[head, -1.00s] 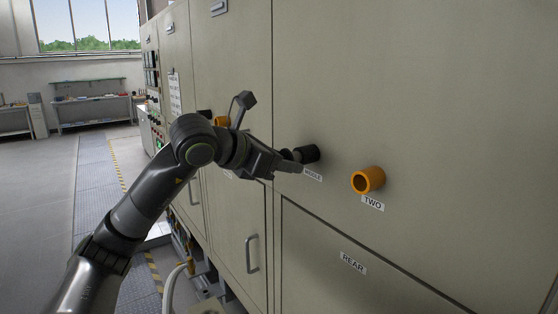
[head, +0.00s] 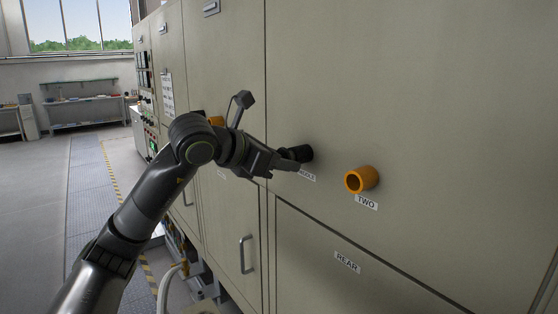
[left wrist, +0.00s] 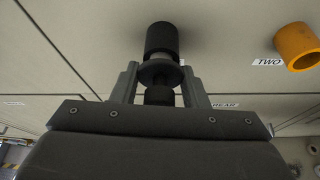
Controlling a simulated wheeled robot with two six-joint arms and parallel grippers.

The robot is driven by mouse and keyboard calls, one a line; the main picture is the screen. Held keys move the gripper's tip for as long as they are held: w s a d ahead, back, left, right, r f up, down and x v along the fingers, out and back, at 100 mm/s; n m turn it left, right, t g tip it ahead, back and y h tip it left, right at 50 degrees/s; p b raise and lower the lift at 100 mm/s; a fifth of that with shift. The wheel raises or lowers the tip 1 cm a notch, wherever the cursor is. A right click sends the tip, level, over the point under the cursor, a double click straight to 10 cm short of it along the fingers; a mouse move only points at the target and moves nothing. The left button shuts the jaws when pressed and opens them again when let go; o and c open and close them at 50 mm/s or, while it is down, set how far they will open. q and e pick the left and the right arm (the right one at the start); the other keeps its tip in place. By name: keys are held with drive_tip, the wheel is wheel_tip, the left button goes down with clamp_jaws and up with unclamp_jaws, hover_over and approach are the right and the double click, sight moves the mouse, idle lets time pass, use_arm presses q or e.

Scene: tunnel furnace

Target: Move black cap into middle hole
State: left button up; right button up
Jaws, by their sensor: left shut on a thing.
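The black cap (left wrist: 160,73) is held between the two fingers of my left gripper (left wrist: 158,88), which is shut on it. The cap has a dark round flange and a lighter stem facing the panel. The middle hole is a black cylindrical socket (left wrist: 162,38) on the panel, also in the head view (head: 303,153), above a label partly hidden by my gripper. The cap is lined up with the socket mouth, and its stem appears to enter it, with a short part still showing. In the head view my left gripper (head: 287,160) meets the socket from the left.
An orange socket (head: 361,180) marked TWO sticks out to the right. Another orange socket (head: 216,121) is behind my arm. The beige cabinet wall (head: 400,90) fills the right side. A door handle (head: 245,254) sits below. The floor at left is open.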

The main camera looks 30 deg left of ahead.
use_arm(q)
drive_tip(key=shift+w+d, duration=0.15)
drive_tip(key=shift+w, duration=0.15)
drive_tip(key=shift+w+d, duration=0.1)
drive_tip(key=shift+w, duration=0.3)
drive_tip(key=o, duration=1.2)
drive_tip(key=shift+s, duration=0.1)
drive_tip(key=b+v, duration=0.3)
drive_tip(key=v, duration=0.4)
idle(0.6)
